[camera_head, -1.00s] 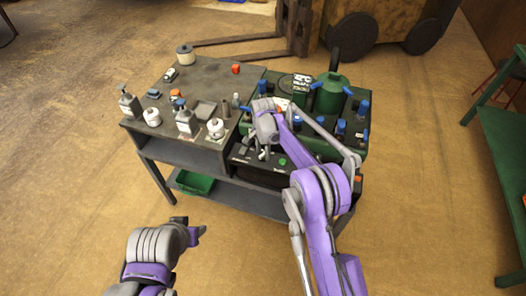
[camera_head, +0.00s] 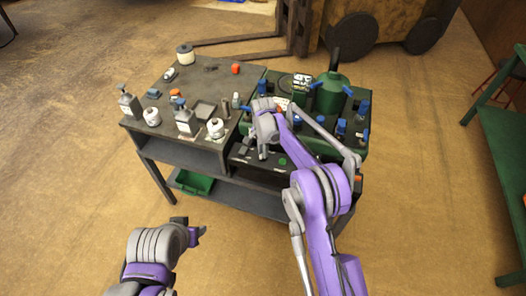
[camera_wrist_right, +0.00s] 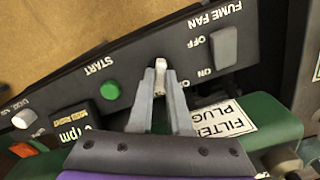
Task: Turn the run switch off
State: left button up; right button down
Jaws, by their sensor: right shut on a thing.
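My right gripper (camera_head: 263,153) is at the dark front panel of the green machine (camera_head: 330,100). In the right wrist view its two fingertips (camera_wrist_right: 160,80) close on a small pale lever, the run switch (camera_wrist_right: 160,64), on the black panel (camera_wrist_right: 135,65). The fingers hide part of the lever, and I cannot read a label for it. A green START button (camera_wrist_right: 110,90) is left of the fingers. A grey FUME FAN switch (camera_wrist_right: 223,46) with OFF and ON marks is to their right. My left gripper (camera_head: 198,233) is low in the head view, away from the bench, its jaws unclear.
The grey bench top (camera_head: 205,78) left of the machine carries bottles, jars and small parts. Blue-capped fittings (camera_head: 341,127) stand on the machine near my right arm. A green bin (camera_head: 193,182) is on the lower shelf. A green table (camera_head: 505,150) stands at the right.

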jog(key=n+b, duration=0.1)
jog(key=n, duration=0.4)
jog(key=n+b, duration=0.1)
jog(key=n, duration=0.2)
jog(key=shift+n, duration=0.3)
pick_arm(q)
jog(key=shift+s+f+b, duration=0.1)
jog(key=shift+s+f, duration=0.1)
jog(key=shift+f, duration=0.45)
jog(key=shift+s+f+b, duration=0.15)
jog(key=shift+s+f, duration=0.1)
jog(key=shift+f, duration=0.35)
jog(key=shift+s+f+b, duration=0.1)
jog(key=shift+s+f, duration=0.1)
jog(key=shift+f, duration=0.45)
pick_arm(e)
jog(key=shift+n, duration=1.5)
jog(key=c, duration=0.9)
grip_release()
jog(key=shift+o, duration=0.2)
pick_arm(q)
jog(key=shift+r, duration=0.25)
pick_arm(e)
notch_tip(320, 180, up, 11)
